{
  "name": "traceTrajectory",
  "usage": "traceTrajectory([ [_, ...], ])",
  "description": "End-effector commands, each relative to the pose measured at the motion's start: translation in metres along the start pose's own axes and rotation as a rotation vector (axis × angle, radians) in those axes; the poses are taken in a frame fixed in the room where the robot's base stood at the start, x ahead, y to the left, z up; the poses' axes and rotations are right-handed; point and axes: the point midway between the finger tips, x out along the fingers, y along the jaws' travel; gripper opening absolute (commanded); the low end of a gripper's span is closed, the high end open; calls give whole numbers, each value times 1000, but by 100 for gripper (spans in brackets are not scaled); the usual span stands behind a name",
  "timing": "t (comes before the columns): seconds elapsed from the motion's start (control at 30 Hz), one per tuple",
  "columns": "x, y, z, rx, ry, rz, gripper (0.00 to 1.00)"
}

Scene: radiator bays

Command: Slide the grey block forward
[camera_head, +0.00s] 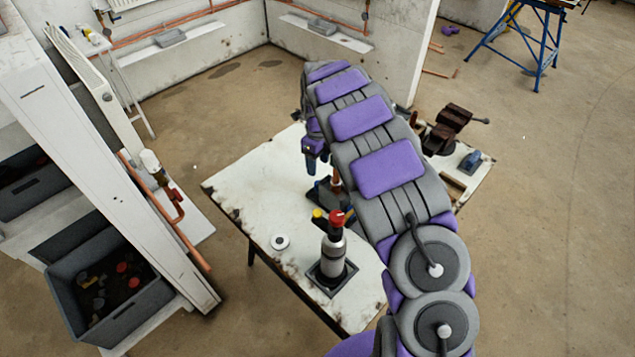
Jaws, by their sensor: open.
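My arm reaches from the lower right over the worn white table (230,190). My gripper (311,165), purple and dark, hangs at the arm's far end above the table and points down. It looks small, and I see nothing held in it. I cannot clearly pick out a grey block; my arm covers the middle and right of the table. Below and right of my gripper is a dark fixture with a blue part (322,193) and an upright copper pipe (336,180).
A grey bottle with a red top (333,252) stands in a dark tray near the front edge. A white roll (280,242) lies left of it. A brown vise (447,128) is at the right. A grey crate (110,290) stands lower left. The table's left part is clear.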

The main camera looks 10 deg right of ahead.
Motion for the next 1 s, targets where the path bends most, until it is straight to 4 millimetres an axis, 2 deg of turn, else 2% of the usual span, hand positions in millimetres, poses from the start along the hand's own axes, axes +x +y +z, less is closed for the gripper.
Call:
traceTrajectory([
  [0.03, 12, 0, 0, 1, 1, 0, 56],
  [0.2, 45, -1, -1, -1, 1, 0, 56],
  [0.4, 74, -1, -1, 0, 0, 0, 56],
  [0.6, 85, 0, 0, -2, 0, -2, 56],
  [0.87, 86, 0, 0, -1, -1, -2, 56],
  [1.0, 86, 0, 0, -1, -1, -2, 46],
])
